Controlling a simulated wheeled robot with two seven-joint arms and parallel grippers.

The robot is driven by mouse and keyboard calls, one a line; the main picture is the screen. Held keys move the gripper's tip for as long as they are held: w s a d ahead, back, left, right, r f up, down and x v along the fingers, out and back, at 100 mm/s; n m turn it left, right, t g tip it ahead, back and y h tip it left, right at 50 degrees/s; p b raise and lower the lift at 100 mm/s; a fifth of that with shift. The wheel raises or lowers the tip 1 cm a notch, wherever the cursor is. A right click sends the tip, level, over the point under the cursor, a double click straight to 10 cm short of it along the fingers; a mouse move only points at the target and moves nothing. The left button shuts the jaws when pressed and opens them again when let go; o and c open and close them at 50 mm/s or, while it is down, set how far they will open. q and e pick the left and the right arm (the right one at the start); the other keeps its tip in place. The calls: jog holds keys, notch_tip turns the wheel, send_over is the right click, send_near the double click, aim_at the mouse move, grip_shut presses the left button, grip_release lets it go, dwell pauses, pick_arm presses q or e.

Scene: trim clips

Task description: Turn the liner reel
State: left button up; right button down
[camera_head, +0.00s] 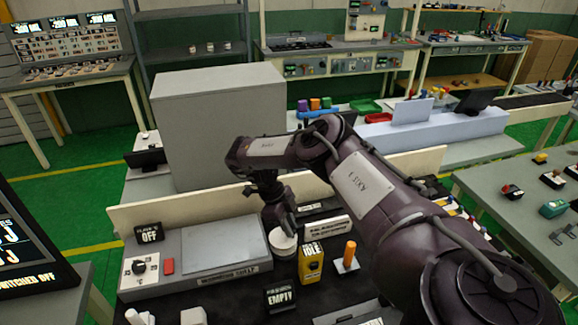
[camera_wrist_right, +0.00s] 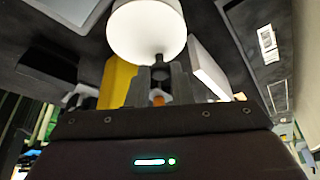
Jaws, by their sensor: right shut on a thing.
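The liner reel looks to be the round white piece (camera_head: 283,243) on the dark worktop, just right of the warming shelf. In the right wrist view the white reel (camera_wrist_right: 147,30) fills the top middle, with a small dark knob at its near edge. My right gripper (camera_head: 284,229) reaches down over the reel from above. In the wrist view its fingers (camera_wrist_right: 158,78) are close together at the dark knob and shut on it; the exact contact is partly hidden. My left gripper is not in view.
A yellow box marked IDLE (camera_head: 311,266) and an orange post (camera_head: 350,252) stand right of the reel. A black EMPTY sign (camera_head: 281,298) is in front. The warming shelf (camera_head: 222,246) lies left, and a large grey box (camera_head: 217,120) stands behind a low cream wall.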

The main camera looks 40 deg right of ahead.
jog(key=n+h+p, duration=0.1)
jog(key=n, duration=0.1)
jog(key=n+t+p, duration=0.1)
jog(key=n+p, duration=0.1)
jog(key=n, duration=0.1)
jog(key=shift+w+n+h, duration=0.2)
jog(key=shift+n+h, duration=0.1)
jog(key=shift+h, duration=0.1)
jog(key=n, duration=0.1)
jog(key=n+t+p, duration=0.1)
jog(key=n, duration=0.1)
jog(key=shift+w+n+h, duration=0.3)
jog(key=shift+h, duration=0.1)
jog(key=n+t, duration=0.1)
jog(key=n, duration=0.1)
jog(key=n+t, duration=0.1)
jog(key=n, duration=0.1)
jog(key=shift+w+a+f+n+p, duration=0.1)
jog(key=shift+w+f+n+p, duration=0.05)
jog(key=shift+w+n+p, duration=0.2)
jog(key=n, duration=0.1)
jog(key=n+t, duration=0.1)
jog(key=n, duration=0.1)
jog(key=n+t, duration=0.1)
jog(key=shift+w+a+n, duration=0.25)
jog(key=shift+a, duration=0.05)
jog(key=shift+n+y, duration=0.3)
jog(key=c, duration=1.3)
grip_release()
jog(key=shift+w, duration=0.15)
